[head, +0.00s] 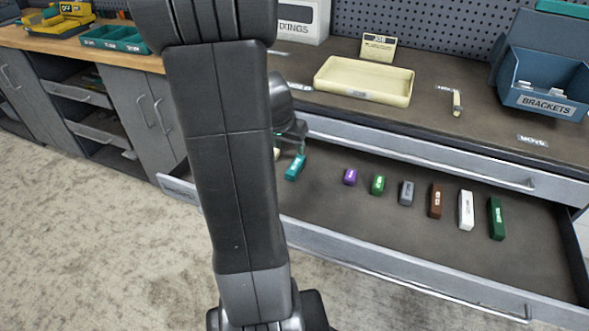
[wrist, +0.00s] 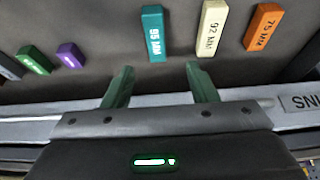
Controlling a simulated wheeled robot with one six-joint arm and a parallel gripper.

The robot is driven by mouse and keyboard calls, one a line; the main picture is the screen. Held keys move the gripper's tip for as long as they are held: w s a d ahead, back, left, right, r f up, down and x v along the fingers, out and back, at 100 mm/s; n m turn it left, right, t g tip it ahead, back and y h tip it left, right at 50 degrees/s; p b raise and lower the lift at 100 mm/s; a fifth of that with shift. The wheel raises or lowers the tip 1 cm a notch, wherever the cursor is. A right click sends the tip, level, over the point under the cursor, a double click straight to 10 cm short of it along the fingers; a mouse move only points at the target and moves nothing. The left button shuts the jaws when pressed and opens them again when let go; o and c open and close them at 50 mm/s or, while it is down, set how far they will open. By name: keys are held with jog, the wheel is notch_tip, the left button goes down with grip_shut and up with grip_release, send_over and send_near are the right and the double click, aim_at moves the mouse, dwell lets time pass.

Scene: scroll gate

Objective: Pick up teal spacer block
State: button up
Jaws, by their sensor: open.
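The teal spacer block (wrist: 154,33), marked 95 MM, lies in the open drawer. In the wrist view it is just beyond my gripper (wrist: 160,80), whose two green fingers are apart with nothing between them. The block lines up roughly with the gap between the fingers. In the head view the teal block (head: 295,167) shows just right of my arm, and my gripper (head: 290,145) is above the drawer, partly hidden behind my arm. I cannot tell the exact height of the fingers over the block.
In the wrist view a cream block (wrist: 211,28) and an orange block (wrist: 263,27) lie right of the teal one. A purple block (head: 350,177) and several others lie to its right in the head view. The drawer front (head: 400,276) and worktop edge (head: 440,148) bound the space.

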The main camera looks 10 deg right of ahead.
aim_at(295, 165)
jog(key=x, duration=0.4)
jog(key=shift+f+b, duration=0.1)
jog(key=shift+b, duration=0.2)
jog(key=x, duration=0.2)
jog(key=b+x, duration=0.1)
jog(key=x, duration=0.1)
jog(key=shift+s+d+f, duration=0.1)
jog(key=shift+s+f, duration=0.1)
jog(key=shift+s, duration=0.2)
jog(key=shift+w+d+f, duration=0.1)
jog(key=shift+w+f, duration=0.15)
jog(key=shift+f, duration=0.2)
jog(key=shift+f+b, duration=0.2)
jog(key=shift+b, duration=0.35)
jog(key=shift+c, duration=0.4)
grip_shut()
